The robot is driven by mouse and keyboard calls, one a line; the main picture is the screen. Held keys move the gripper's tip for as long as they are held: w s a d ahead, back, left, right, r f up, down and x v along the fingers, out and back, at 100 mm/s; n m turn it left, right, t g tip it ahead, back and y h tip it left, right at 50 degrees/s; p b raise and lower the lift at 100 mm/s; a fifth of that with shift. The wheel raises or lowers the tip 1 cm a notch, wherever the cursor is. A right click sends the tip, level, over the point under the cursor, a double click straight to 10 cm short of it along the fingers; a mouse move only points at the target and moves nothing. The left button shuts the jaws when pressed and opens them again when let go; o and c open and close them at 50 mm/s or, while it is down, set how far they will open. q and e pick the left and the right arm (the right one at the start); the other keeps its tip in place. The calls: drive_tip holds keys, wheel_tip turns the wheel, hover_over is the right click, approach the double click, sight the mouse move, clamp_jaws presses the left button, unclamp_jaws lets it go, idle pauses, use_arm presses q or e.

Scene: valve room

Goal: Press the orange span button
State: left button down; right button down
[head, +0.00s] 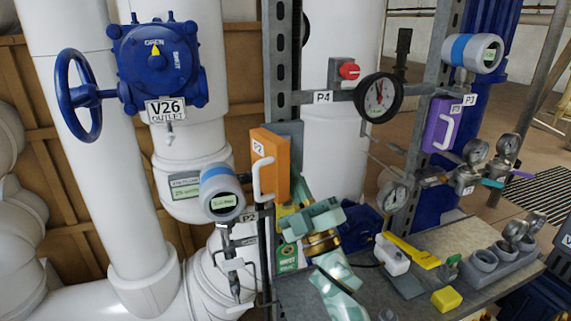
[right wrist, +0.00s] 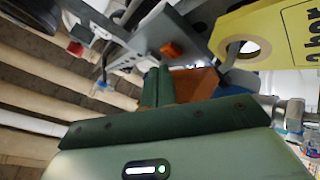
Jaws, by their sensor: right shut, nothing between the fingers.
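A small orange square button (right wrist: 171,49) sits on a grey plate in the right wrist view, beyond my fingertips. I cannot make out this button in the head view. My right gripper (head: 301,192) is green and stands just right of the orange P2 box (head: 268,160). In the right wrist view the two fingers of this gripper (right wrist: 157,70) are together, empty, and point toward the plate, below and slightly left of the button. They look apart from it, but the gap is hard to judge. My left gripper is out of view.
A yellow tag with a hole (right wrist: 285,32) hangs close at the upper right of the wrist view. A red part (right wrist: 75,47) shows at left. The V26 valve (head: 158,62), gauge P4 (head: 379,97) and purple P3 box (head: 441,125) stand around. The bench (head: 420,300) holds gauges and a yellow block.

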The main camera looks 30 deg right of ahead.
drive_tip(key=shift+w, duration=0.1)
idle(0.3)
drive_tip(key=shift+w+d, duration=0.1)
drive_tip(key=shift+w, duration=0.25)
drive_tip(key=shift+w+d, duration=0.1)
drive_tip(key=shift+w, duration=0.35)
idle(0.6)
drive_tip(key=shift+s, duration=0.1)
drive_tip(key=shift+s+a, duration=0.2)
drive_tip(key=shift+s, duration=0.6)
drive_tip(key=s, duration=0.2)
drive_tip(key=s+a+p, duration=0.1)
drive_tip(key=s, duration=0.2)
drive_tip(key=shift+a, duration=0.1)
